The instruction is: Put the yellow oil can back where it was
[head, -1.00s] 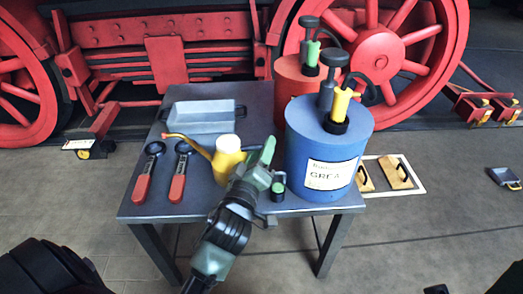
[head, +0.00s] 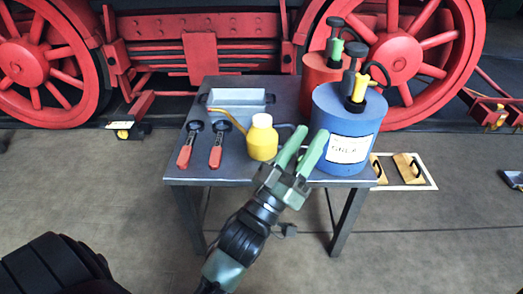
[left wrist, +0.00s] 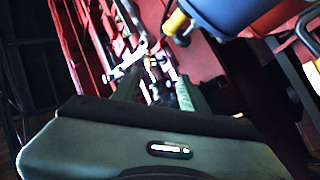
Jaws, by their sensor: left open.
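The yellow oil can (head: 262,142) stands upright on the dark table, with a pale cap on top and an orange spout pointing left. My left gripper (head: 313,131) is open and empty, to the right of the can and in front of the blue drum (head: 343,115). Its two green fingers are apart and clear of the can in the picture. The left wrist view shows both fingers (left wrist: 158,92) spread with nothing between them. A small yellow piece (left wrist: 175,22) shows there by the blue drum (left wrist: 228,12); I cannot tell what it is. My right gripper is out of view.
Two red-handled tools (head: 217,147) lie left of the can. A grey tray (head: 238,98) sits behind it, and a red drum (head: 318,80) behind the blue one. The red locomotive wheels (head: 45,70) stand behind the table (head: 240,176). The floor in front is clear.

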